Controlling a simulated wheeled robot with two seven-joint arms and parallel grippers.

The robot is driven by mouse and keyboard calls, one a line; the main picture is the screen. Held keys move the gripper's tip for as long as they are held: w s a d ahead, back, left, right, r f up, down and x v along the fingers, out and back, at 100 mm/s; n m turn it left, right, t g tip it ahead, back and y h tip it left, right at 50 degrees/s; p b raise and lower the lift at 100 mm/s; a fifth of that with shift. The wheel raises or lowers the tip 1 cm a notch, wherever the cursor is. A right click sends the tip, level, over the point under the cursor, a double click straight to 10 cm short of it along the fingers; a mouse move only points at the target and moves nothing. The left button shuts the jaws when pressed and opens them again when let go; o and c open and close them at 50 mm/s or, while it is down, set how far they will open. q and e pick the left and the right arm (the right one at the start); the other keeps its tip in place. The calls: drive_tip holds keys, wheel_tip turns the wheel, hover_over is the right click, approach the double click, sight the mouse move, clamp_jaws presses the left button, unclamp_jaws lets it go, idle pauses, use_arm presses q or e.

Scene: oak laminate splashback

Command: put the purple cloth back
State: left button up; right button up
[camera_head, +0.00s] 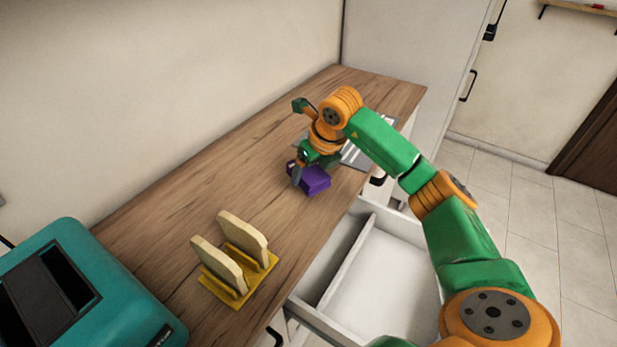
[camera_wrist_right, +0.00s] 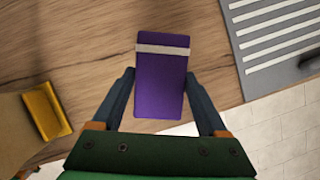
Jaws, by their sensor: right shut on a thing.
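The folded purple cloth (camera_head: 315,180) is at the front part of the wooden counter, beside the open drawer. It also shows in the right wrist view (camera_wrist_right: 160,85), with a pale stripe near its far end. My right gripper (camera_head: 302,170) is shut on the cloth, with one finger on each side of it in the right wrist view (camera_wrist_right: 160,98). I cannot tell whether the cloth touches the counter. The open white drawer (camera_head: 373,275) has a divider and shows no contents. My left gripper is not in view.
A yellow rack (camera_head: 238,275) holding bread slices stands on the counter. A teal toaster (camera_head: 110,290) is at the lower left. A grey slotted board (camera_head: 355,155) lies just beyond the cloth. The counter is clear along the wall.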

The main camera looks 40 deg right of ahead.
sight(310, 180)
drive_tip(key=f, duration=0.2)
drive_tip(key=f+p, duration=0.1)
drive_tip(key=shift+w+d+f, duration=0.15)
drive_tip(key=shift+w+f, duration=0.05)
drive_tip(key=shift+f, duration=0.15)
drive_tip(key=shift+f, duration=0.15)
drive_tip(key=shift+f, duration=0.15)
drive_tip(key=o, duration=1.2)
drive_tip(key=shift+r, duration=0.5)
drive_tip(key=v, duration=1.1)
drive_tip(key=shift+s+r, duration=0.2)
drive_tip(key=shift+r, duration=0.05)
